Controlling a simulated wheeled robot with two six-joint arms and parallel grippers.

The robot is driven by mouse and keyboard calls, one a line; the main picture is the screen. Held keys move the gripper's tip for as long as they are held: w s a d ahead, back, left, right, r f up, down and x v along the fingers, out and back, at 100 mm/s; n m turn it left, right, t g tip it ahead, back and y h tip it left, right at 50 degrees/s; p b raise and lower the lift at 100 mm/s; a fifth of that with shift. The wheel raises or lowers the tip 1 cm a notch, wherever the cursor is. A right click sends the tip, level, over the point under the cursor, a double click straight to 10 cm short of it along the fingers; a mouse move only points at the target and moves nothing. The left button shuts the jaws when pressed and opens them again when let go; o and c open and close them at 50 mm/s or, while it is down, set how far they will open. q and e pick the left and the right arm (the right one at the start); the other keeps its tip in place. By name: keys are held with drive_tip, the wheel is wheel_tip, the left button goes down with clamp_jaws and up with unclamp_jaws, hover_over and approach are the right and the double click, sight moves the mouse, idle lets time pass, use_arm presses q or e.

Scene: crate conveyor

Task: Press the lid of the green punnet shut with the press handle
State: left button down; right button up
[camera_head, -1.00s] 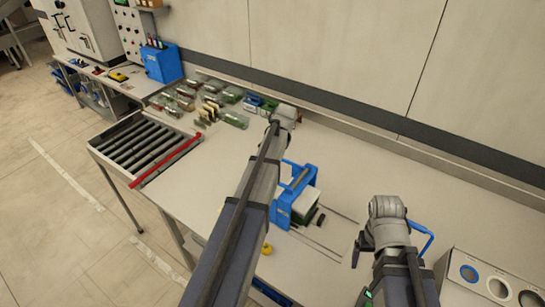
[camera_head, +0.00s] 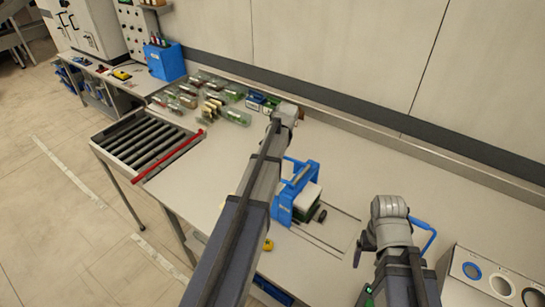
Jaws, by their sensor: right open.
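A blue press frame (camera_head: 284,206) stands on the bench, right of my left arm. A pale block (camera_head: 308,197) sits in it, with a dark green part (camera_head: 302,214) below that looks like the green punnet; its lid cannot be made out. A blue bar (camera_head: 428,240), possibly the press handle, shows behind my right arm. My right gripper (camera_head: 362,246) is open and empty, right of the press and apart from it. My left arm reaches over the bench, left of the press; its gripper is hidden.
A roller conveyor (camera_head: 145,145) with a red bar (camera_head: 168,158) is at the left. Several clear punnets (camera_head: 190,95) lie at the back. A grey box with round openings (camera_head: 490,278) is at the right.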

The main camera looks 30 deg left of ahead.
use_arm(q)
drive_tip(key=a+p+v, duration=0.1)
drive_tip(key=p+v, duration=1.3)
drive_tip(key=shift+w+p, duration=0.15)
drive_tip(key=shift+p, duration=0.15)
drive_tip(key=shift+d, duration=0.1)
idle(0.8)
drive_tip(key=s+d+f+m+h+b, duration=0.1)
drive_tip(key=s+d+f+m+b, duration=0.1)
drive_tip(key=s+d+f+b, duration=2.1)
drive_tip(key=d, duration=0.4)
drive_tip(key=shift+f+g+h, duration=0.4)
